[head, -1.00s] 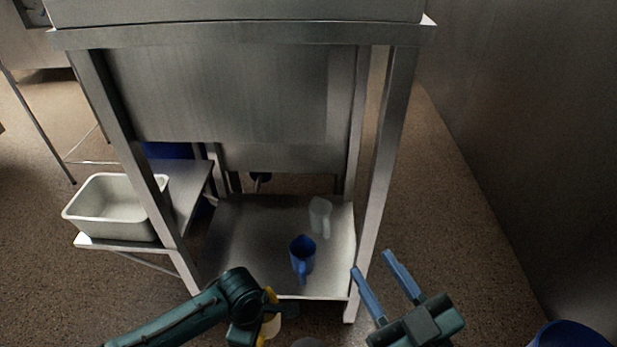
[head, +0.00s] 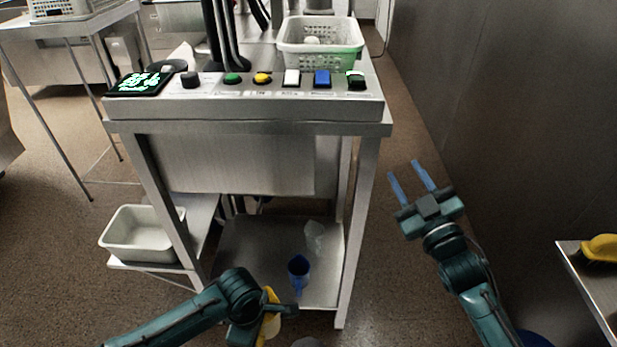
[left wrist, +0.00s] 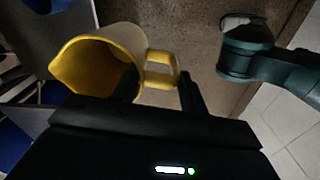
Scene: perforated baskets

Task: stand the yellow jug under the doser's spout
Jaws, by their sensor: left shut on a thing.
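The yellow jug (left wrist: 85,60) is at my left gripper (left wrist: 160,85); in the left wrist view its open mouth faces lower left. The gripper's dark fingers lie either side of the jug's handle and are shut on it. In the head view only part of the jug (head: 269,325) shows beside my left arm, low in front of the steel stand. My right gripper (head: 405,168) is open and empty, right of the stand. The doser's spout is not clearly identifiable; dark upright tubes (head: 228,45) rise behind the button panel (head: 250,83).
A blue jug (head: 299,268) and a clear jug (head: 315,237) stand on the stand's lower shelf (head: 250,250). A perforated white basket (head: 320,58) sits on top. A pale tub (head: 140,240) is at left. A steel wall (head: 530,120) and a table edge (head: 580,280) bound the right.

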